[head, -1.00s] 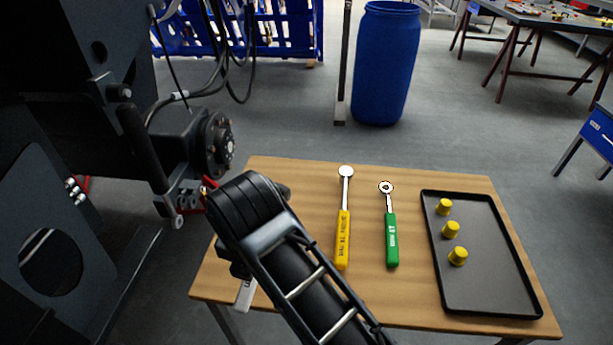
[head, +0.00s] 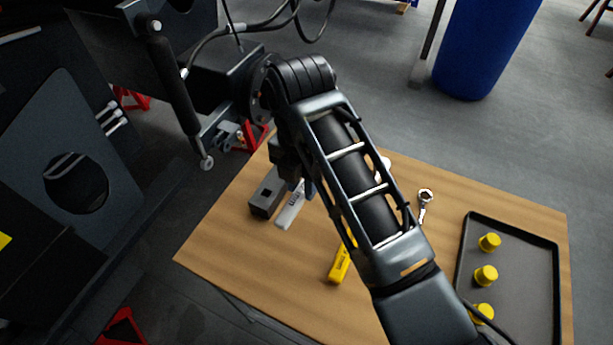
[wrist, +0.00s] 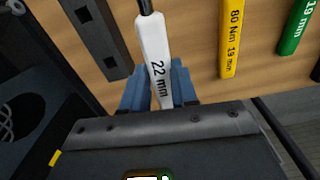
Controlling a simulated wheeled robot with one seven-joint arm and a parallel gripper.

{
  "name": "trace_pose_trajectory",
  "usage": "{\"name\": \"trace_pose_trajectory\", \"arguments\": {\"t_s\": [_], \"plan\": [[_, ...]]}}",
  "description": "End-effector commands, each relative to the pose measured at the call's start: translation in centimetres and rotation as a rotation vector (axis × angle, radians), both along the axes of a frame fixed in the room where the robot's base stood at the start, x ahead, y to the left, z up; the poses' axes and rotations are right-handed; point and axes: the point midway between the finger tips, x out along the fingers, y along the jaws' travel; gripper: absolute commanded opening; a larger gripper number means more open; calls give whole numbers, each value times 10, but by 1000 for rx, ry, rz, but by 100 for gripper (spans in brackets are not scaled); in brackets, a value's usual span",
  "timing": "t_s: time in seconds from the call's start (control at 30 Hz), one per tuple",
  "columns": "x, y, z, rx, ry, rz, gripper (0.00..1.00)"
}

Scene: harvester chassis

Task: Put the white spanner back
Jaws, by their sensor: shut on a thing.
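The white spanner (head: 290,208) has a white handle, marked "22 mm" in the wrist view (wrist: 154,50). In the head view it is at the left part of the wooden table, its upper part hidden behind my arm. My gripper (wrist: 160,92) is shut on the handle; its blue-grey jaws sit either side of it in the wrist view. In the head view my gripper (head: 305,187) is mostly hidden by my arm. I cannot tell whether the spanner touches the table.
A dark grey block (head: 267,193) lies just left of the spanner. A yellow-handled tool (head: 341,262) and a ring spanner (head: 425,197) lie to the right, partly behind my arm. A black tray (head: 530,270) holds yellow caps (head: 489,242). The dark machine (head: 60,160) stands left. The table's front-left is clear.

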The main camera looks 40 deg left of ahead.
Motion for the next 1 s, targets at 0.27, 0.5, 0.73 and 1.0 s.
{"name": "trace_pose_trajectory", "arguments": {"t_s": [0.27,0.5,0.73,1.0], "plan": [[0,0,7,0,2,0,0],[0,0,-19,1,2,0,0],[0,0,-40,0,2,0,0],[0,0,-63,0,2,0,0]]}}
